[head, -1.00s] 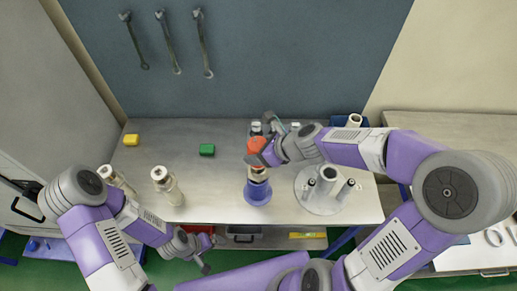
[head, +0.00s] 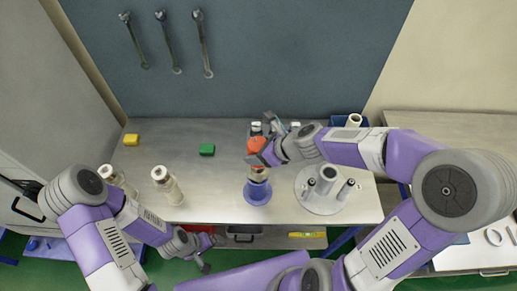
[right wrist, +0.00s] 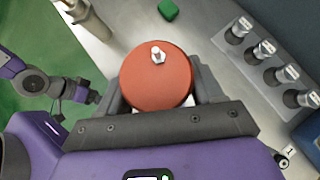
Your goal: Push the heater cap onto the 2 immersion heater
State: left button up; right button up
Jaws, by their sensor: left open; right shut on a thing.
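The heater cap is a round orange-red disc with a silver stud on top; it shows in the right wrist view (right wrist: 157,82) and the head view (head: 257,145). My right gripper (head: 260,156) is shut on it, with a finger at each side in the right wrist view (right wrist: 160,92). A pale cylinder (head: 258,175) stands upright in a blue round base (head: 257,194) just below the cap in the head view. I cannot tell whether the cap touches it. My left gripper (head: 205,266) is open and empty, low at the table's front edge.
Two pale metal cylinders, one of them here (head: 167,186), stand at the left of the table (head: 220,205). A silver round stand with posts (head: 321,207) is at the right. Green (head: 207,150) and yellow (head: 132,139) blocks lie behind. Several metal-topped pieces (right wrist: 264,50) stand at the back.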

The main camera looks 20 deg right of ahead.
jog(key=shift+f+b, duration=3.4)
jog(key=shift+f, duration=0.2)
jog(key=o, duration=1.1)
jog(key=p+v, duration=0.3)
jog(key=v, duration=0.4)
jog(key=shift+s+r, duration=0.2)
jog(key=shift+d, duration=0.1)
